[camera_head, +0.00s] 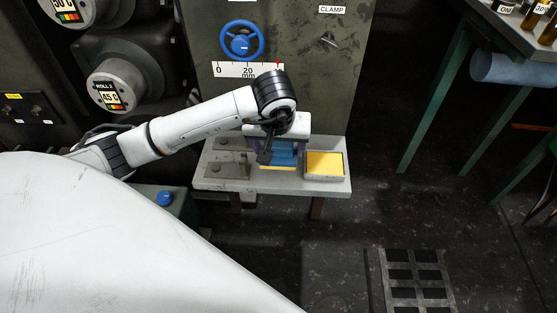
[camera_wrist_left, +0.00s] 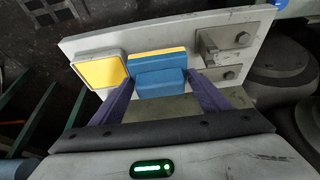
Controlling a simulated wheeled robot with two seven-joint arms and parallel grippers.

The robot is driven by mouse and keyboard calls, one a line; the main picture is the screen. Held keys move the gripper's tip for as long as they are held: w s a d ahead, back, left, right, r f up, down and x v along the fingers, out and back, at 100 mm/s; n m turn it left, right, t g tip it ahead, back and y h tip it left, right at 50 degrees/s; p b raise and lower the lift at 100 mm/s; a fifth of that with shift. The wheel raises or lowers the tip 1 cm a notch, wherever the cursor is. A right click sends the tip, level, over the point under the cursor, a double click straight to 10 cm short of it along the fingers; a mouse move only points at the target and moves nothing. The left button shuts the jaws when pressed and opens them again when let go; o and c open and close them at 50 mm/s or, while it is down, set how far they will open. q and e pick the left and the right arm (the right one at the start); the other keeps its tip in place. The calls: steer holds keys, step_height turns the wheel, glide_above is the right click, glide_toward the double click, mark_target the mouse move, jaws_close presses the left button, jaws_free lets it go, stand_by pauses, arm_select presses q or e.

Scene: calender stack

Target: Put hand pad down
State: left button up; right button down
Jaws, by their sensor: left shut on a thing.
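The hand pad is a blue block with a thin yellow layer. In the left wrist view the pad (camera_wrist_left: 159,80) lies between the purple fingers of my left gripper (camera_wrist_left: 160,92), which is shut on it. In the head view the pad (camera_head: 284,154) shows partly below my left wrist, at the small grey shelf (camera_head: 240,184). I cannot tell whether its underside touches the shelf. A tray with a yellow top (camera_head: 324,164) sits beside the pad to the right; this yellow tray (camera_wrist_left: 101,71) is left of the pad in the wrist view. My right gripper is not in view.
Metal brackets (camera_head: 228,166) are fixed on the shelf left of the pad. A blue handwheel (camera_head: 241,40) and a scale are on the panel behind. A green-legged table (camera_head: 440,85) stands at the right. A floor grate (camera_head: 415,280) lies in front.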

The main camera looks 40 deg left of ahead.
mark_target(278, 158)
arm_select(q)
steer(key=shift+f+b, duration=0.4)
steer(key=shift+f, duration=2.1)
steer(key=shift+f, duration=0.1)
steer(key=o, duration=0.5)
steer(key=shift+f, duration=0.1)
steer(key=shift+o, duration=0.8)
